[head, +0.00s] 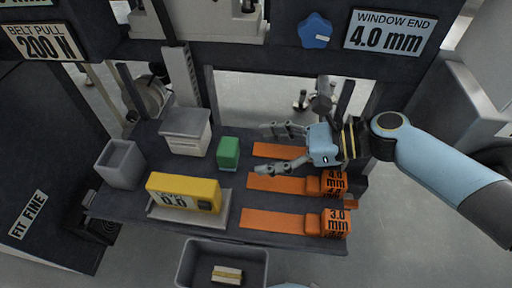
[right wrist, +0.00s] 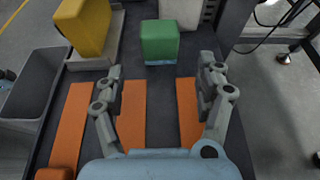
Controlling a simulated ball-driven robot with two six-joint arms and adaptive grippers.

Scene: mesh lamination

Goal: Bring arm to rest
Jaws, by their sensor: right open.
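My right gripper (head: 275,149) reaches in from the right in the head view. It is open and empty above the orange strips on the dark bench. In the right wrist view its two fingers (right wrist: 160,92) stand apart, with a green block (right wrist: 160,44) beyond them. The green block also shows in the head view (head: 228,153), left of the fingertips and apart from them. Three orange strips lie on the bench, such as the front one (head: 275,221). Orange blocks marked in mm, such as the 3.0 mm one (head: 336,222), sit at their right ends. My left gripper is not in view.
A yellow level marked 0.0 (head: 183,192) sits at the bench's front left. A grey open bin (head: 121,164) and a white-grey box (head: 186,132) stand behind it. A dark tray (head: 192,265) with a small striped block is in front. A dark overhead beam with signs runs behind.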

